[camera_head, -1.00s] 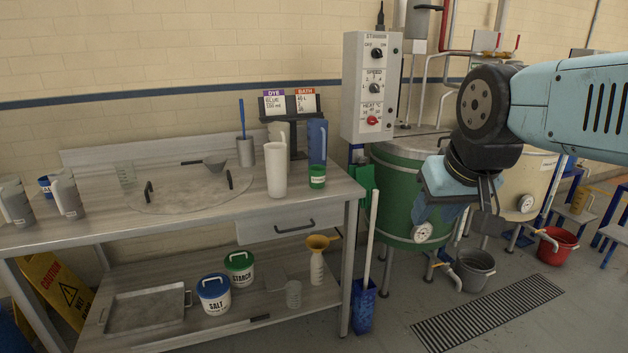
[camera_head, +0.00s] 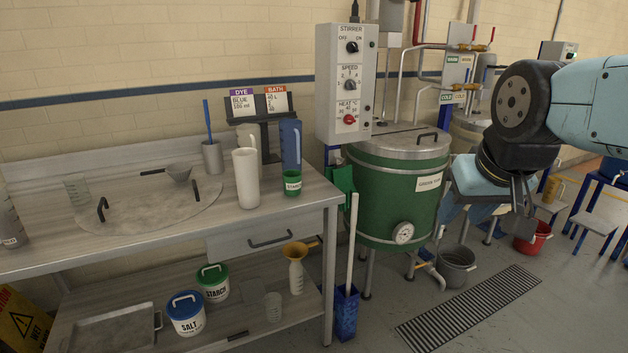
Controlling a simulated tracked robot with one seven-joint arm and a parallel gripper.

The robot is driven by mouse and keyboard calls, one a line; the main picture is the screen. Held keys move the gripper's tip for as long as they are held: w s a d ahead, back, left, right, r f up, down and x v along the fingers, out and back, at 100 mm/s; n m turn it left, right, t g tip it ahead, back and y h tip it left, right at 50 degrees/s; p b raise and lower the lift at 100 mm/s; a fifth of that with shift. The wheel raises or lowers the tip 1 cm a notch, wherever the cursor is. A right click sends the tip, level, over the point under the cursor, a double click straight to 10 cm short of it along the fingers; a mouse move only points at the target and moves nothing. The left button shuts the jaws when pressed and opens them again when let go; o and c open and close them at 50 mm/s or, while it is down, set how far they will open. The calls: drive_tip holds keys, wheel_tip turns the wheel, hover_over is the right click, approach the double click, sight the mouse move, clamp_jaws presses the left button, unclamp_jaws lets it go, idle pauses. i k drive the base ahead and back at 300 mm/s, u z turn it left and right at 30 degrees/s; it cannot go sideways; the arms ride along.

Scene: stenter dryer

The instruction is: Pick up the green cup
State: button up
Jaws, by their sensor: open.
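The green cup (camera_head: 292,184) is small, with a white label. It stands upright near the right end of the table top (camera_head: 215,228), in front of the blue jug (camera_head: 290,145) and to the right of the tall white jug (camera_head: 246,178). My gripper (camera_head: 525,212) is at the right of the view, pointing down in front of the vats, well to the right of the cup and apart from it. Its jaws are open, with nothing seen between them.
A dye and bath card stand (camera_head: 265,125) is behind the cup. The green vat (camera_head: 390,190) and a control box (camera_head: 346,85) stand right of the table. Below are a grey bucket (camera_head: 457,268), a floor grate (camera_head: 470,305) and a broom handle (camera_head: 352,240). The table's front right corner is clear.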

sight(292, 179)
drive_tip(key=z, duration=0.25)
drive_tip(key=i, duration=0.85)
drive_tip(key=u, duration=0.55)
